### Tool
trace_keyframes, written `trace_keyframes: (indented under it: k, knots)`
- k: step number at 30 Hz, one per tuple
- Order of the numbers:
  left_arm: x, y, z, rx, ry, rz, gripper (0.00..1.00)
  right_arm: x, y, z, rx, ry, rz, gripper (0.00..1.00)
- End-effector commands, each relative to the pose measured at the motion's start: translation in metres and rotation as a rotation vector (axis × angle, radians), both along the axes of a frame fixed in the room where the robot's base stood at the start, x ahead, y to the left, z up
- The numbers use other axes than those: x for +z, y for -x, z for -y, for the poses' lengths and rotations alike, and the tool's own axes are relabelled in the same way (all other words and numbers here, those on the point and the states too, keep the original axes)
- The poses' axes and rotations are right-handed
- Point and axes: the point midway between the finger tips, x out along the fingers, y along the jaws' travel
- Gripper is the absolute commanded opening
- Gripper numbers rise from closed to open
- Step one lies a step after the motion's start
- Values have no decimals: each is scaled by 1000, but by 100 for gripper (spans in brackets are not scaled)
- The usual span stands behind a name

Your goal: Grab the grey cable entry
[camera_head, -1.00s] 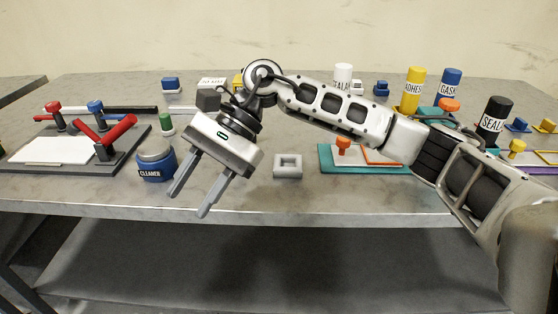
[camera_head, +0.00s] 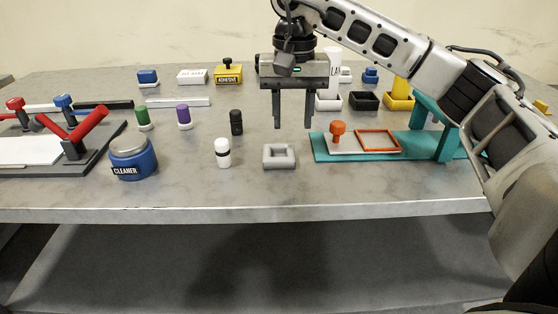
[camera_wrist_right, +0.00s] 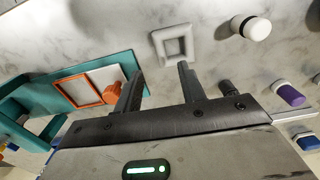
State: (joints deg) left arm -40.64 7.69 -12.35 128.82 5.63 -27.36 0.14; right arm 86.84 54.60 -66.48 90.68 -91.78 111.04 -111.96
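The grey cable entry (camera_head: 279,156) is a small square frame with a hole, lying flat on the table near its front edge. It also shows in the right wrist view (camera_wrist_right: 175,44), beyond the fingertips. My right gripper (camera_head: 292,126) points down, open and empty, above the table and a little behind the cable entry. In the right wrist view its fingers (camera_wrist_right: 160,72) stand apart with nothing between them. My left gripper is not in view.
A white-and-black bottle (camera_head: 223,153) stands just left of the cable entry, and a blue cleaner jar (camera_head: 133,160) farther left. A teal fixture (camera_head: 327,153) with an orange knob (camera_head: 338,131) lies close on the right. Black (camera_head: 236,122) and purple (camera_head: 184,116) markers stand behind.

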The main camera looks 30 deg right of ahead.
Motion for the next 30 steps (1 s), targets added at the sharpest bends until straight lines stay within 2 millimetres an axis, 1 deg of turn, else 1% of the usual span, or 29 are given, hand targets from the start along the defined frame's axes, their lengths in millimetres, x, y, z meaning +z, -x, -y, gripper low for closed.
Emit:
trace_keyframes:
  k: [1,7,12,16,19,25,26,27,29,30]
  knots:
    - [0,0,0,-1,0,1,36,-5,0,0,0,1,-1,40]
    - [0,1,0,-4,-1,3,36,-19,1,-1,0,0,-2,40]
    - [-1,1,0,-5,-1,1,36,-45,4,-3,1,0,-4,40]
    - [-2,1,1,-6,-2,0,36,-60,3,-3,0,-1,-1,40]
    - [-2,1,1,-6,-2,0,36,-64,3,-3,0,-1,1,40]
    - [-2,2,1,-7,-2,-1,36,-64,3,-3,0,-2,1,40]
    - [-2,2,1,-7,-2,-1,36,-64,3,-3,0,-2,1,32]
    - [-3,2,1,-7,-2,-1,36,-64,3,-3,0,-2,1,21]
    - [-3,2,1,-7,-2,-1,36,-63,3,-3,0,-2,1,4]
    - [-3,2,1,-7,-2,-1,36,-63,3,-3,0,-2,1,0]
